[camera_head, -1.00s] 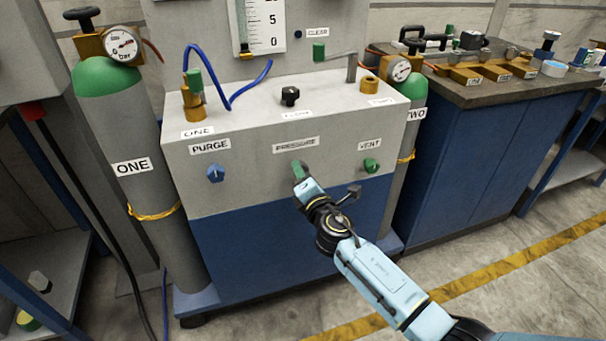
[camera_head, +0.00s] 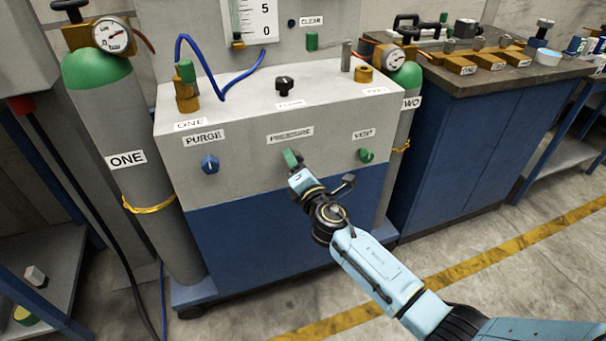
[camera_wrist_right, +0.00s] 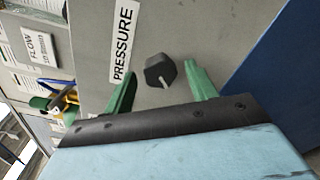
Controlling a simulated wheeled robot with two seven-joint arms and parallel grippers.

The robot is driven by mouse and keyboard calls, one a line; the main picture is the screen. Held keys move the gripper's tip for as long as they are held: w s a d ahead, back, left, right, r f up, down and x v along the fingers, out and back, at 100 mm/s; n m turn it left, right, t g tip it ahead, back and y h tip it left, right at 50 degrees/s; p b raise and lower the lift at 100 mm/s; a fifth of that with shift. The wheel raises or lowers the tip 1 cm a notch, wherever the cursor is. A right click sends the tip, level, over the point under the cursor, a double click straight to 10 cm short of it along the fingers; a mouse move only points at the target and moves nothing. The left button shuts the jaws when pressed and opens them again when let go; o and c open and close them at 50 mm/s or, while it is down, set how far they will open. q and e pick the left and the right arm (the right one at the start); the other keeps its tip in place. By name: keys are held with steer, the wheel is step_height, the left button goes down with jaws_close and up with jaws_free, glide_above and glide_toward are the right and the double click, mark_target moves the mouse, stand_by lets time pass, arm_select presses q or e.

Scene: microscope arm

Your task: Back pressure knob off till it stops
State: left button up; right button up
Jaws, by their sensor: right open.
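The pressure knob (camera_wrist_right: 157,70) is a dark six-sided knob with a pale pointer line, on the grey panel beside the PRESSURE label (camera_wrist_right: 122,42) in the right wrist view. My right gripper (camera_wrist_right: 163,80) is open, with one green finger on each side of the knob. A gap shows between each finger and the knob, so they look apart. In the head view my right gripper (camera_head: 291,160) is just below the PRESSURE label (camera_head: 290,134) and hides the knob. My left gripper is not in view.
Cylinder ONE (camera_head: 130,170) stands left of the cabinet. A blue bench (camera_head: 470,150) stands at right. The floor in front is open.

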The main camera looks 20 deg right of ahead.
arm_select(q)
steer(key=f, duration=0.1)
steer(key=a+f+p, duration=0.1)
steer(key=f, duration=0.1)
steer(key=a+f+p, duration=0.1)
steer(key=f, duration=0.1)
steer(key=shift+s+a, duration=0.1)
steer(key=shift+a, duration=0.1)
arm_select(e)
steer(key=s, duration=1.3)
steer(key=shift+d, duration=0.25)
steer(key=shift+s, duration=0.1)
